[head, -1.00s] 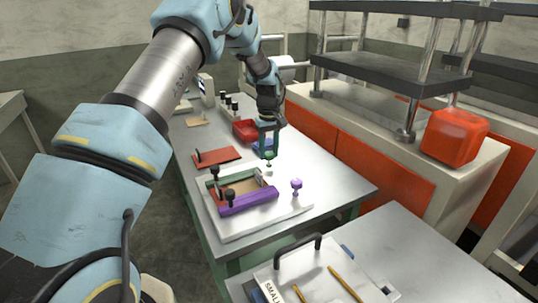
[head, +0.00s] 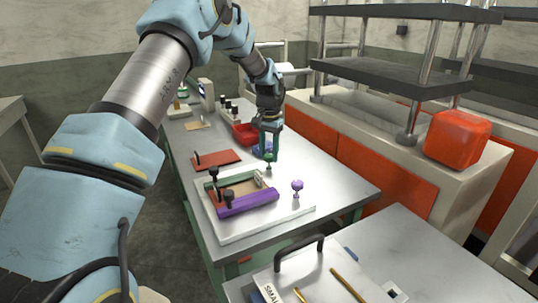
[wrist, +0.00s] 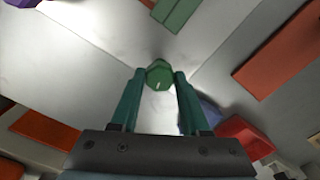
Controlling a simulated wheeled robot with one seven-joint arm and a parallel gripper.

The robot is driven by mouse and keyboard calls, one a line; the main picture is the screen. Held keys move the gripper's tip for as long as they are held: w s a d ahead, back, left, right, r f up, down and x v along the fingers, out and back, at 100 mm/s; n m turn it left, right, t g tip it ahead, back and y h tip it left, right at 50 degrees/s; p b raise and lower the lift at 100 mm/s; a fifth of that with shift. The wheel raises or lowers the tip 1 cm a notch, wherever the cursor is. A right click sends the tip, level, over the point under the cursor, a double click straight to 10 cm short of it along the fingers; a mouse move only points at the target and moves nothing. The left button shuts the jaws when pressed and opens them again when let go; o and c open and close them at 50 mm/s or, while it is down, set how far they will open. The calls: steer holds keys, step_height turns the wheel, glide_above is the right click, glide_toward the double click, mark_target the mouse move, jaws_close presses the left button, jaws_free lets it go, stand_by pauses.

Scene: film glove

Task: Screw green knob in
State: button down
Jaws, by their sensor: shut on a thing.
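My gripper (head: 270,150) points down near the back right edge of a white board. It is shut on the green knob (wrist: 159,75), which sits between the fingertips in the wrist view. In the head view the green knob (head: 268,168) shows just under the fingertips. Its lower end is too small to make out, so I cannot tell whether it touches the board. The white board (head: 290,212) carries a green bar (head: 228,177), a purple bar (head: 250,203) and black knobs (head: 213,173). A purple knob (head: 297,186) stands upright at its right side.
A red-brown plate (head: 217,158) lies left of the gripper. Small dark-topped bottles stand farther back. The table is clear to the right of the gripper.

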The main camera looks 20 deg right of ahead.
mark_target(269, 155)
steer(key=shift+m, duration=1.6)
steer(key=shift+r, duration=0.1)
steer(key=shift+c, duration=1.9)
jaws_free()
step_height(269, 155, up, 11)
steer(key=b, duration=0.3)
